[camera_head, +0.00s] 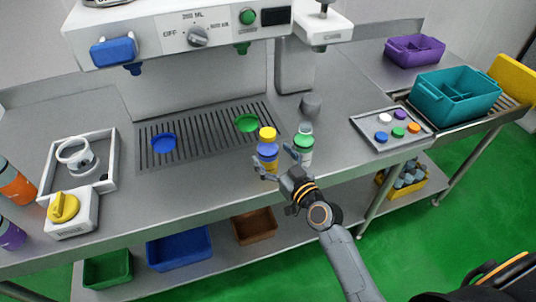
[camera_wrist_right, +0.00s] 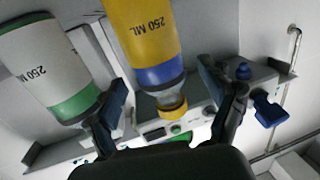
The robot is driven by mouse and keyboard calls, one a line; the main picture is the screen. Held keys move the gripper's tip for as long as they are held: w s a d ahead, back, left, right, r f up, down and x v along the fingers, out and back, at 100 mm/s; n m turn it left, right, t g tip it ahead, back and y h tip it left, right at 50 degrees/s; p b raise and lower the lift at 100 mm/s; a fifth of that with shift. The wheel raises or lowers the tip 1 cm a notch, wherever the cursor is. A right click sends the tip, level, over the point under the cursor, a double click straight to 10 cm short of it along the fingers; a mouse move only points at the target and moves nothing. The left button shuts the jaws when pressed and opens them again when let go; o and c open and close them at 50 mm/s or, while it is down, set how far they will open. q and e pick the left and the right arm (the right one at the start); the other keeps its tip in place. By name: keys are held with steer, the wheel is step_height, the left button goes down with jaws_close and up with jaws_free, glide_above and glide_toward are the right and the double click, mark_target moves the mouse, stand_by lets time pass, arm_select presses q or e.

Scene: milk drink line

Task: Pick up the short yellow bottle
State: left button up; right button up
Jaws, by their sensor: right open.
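The short yellow bottle (camera_head: 267,150) stands upright near the front edge of the counter, with a yellow cap and a blue shoulder. In the right wrist view the yellow bottle (camera_wrist_right: 145,40) carries a "250 ML" mark and appears upside down. My right gripper (camera_head: 273,159) is open at the bottle from the front, one finger on each side. In the right wrist view the bottle lies between the open fingers (camera_wrist_right: 162,80), and I cannot tell whether they touch it. My left gripper is not in view.
A white bottle with a green shoulder (camera_head: 304,143) stands just right of the yellow one, close to a finger. Behind are a drain grate (camera_head: 205,135) and a grey round piece (camera_head: 310,104). A tray of caps (camera_head: 362,122) is at right. Counter left of the bottle is clear.

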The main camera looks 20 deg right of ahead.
steer(key=shift+x, duration=1.45)
steer(key=c, duration=1.5)
